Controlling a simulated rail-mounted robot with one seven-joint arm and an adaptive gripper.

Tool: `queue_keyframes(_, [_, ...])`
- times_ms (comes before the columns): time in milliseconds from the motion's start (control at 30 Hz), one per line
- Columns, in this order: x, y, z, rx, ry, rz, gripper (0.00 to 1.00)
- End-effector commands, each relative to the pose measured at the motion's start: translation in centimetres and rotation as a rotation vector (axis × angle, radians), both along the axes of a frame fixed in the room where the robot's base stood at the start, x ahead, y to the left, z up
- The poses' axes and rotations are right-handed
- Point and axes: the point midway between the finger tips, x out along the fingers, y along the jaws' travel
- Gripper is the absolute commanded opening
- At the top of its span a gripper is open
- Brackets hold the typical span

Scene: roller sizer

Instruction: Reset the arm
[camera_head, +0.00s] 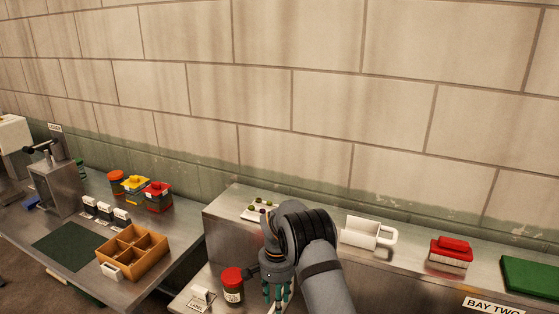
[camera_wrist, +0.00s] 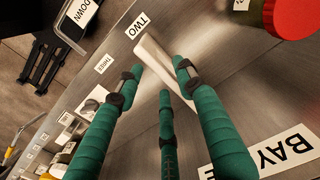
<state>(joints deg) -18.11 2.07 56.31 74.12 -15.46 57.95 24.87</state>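My gripper (camera_head: 276,295) has several teal-green fingers and hangs low over the lower metal surface in the head view, right of a red-lidded jar (camera_head: 232,285). In the wrist view its fingers (camera_wrist: 160,75) are spread apart, with no object clearly held between them. A pale bar (camera_wrist: 152,55) shows between and beyond the fingertips; I cannot tell whether they touch it. The fingertips are partly hidden by my arm in the head view.
The left table has an orange divided tray (camera_head: 132,251) and colored boxes (camera_head: 157,196). A red lid (camera_wrist: 296,15) is near the fingers.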

Motion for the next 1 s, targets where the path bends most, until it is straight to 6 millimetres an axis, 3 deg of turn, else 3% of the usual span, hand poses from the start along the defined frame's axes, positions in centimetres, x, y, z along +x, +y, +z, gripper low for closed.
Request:
queue_keyframes(633, [-0.1,-0.6,-0.3,-0.001,-0.004,0.002,0.38])
queue_keyframes(767, [0.2,-0.9,0.5,-0.001,-0.016,0.009,0.38])
queue_keyframes(1000, [1.3,-2.1,3.6,-0.003,-0.067,0.043,0.38])
